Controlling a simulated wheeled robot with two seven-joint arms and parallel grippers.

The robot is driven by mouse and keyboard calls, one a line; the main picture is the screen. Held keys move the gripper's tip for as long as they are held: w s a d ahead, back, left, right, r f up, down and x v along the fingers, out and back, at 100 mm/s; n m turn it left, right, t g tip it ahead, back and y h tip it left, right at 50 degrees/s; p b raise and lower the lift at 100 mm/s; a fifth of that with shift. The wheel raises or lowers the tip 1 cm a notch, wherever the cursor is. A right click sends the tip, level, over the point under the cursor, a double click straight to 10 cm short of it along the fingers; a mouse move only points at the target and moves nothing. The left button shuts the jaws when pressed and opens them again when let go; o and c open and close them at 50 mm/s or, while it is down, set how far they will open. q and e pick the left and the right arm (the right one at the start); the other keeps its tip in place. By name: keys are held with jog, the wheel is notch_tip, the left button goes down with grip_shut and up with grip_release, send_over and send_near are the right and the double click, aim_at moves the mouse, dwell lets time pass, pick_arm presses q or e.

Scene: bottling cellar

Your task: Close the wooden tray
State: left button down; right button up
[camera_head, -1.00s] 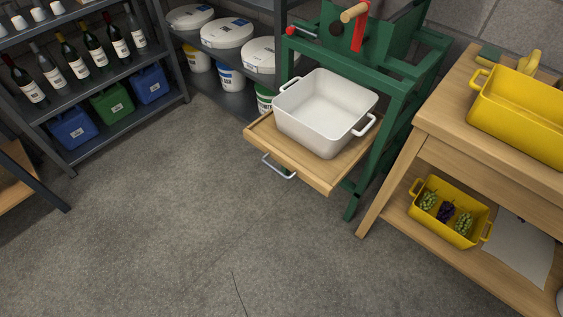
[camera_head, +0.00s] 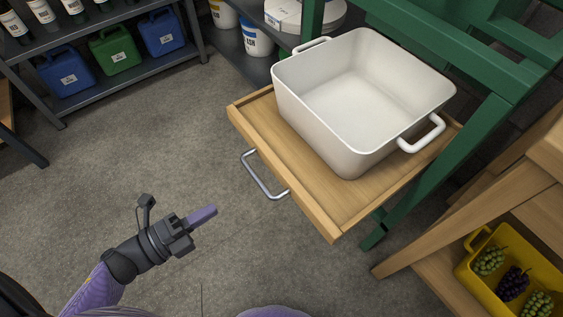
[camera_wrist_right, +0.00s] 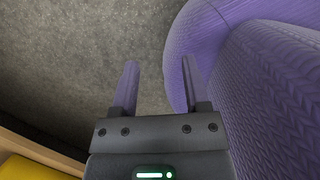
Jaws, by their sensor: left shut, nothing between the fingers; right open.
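The wooden tray (camera_head: 262,128) is slid out from the green frame in the head view, with a metal bar handle (camera_head: 262,178) on its front edge. A white tub (camera_head: 352,100) with two side handles stands on it. My left gripper (camera_head: 205,214) is shut and empty, in front of the tray and to the left of the handle, apart from both. My right gripper (camera_wrist_right: 160,85) shows only in the right wrist view; it is open and empty, with floor between its fingers and my own purple body close beside it.
The green frame (camera_head: 467,135) stands around the tray. A wooden bench with a yellow crate (camera_head: 468,272) of grapes is at the right. A shelf with blue and green canisters (camera_head: 114,47) stands at the back left. The floor (camera_head: 150,130) before the tray is clear.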

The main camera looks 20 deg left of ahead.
aim_at(277, 170)
pick_arm(q)
jog(key=b+x, duration=0.3)
jog(key=x, duration=0.9)
jog(key=shift+d, duration=0.1)
jog(key=shift+w+d+r, duration=0.1)
jog(key=shift+w+d, duration=0.15)
jog(key=shift+w, duration=0.05)
jog(key=shift+w+d+r, duration=0.1)
jog(key=shift+w+d, duration=0.05)
pick_arm(e)
jog(key=s+f, duration=0.2)
jog(key=f, duration=0.1)
jog(key=shift+a, duration=0.35)
jog(key=shift+d, duration=0.15)
pick_arm(q)
jog(key=shift+w, duration=0.1)
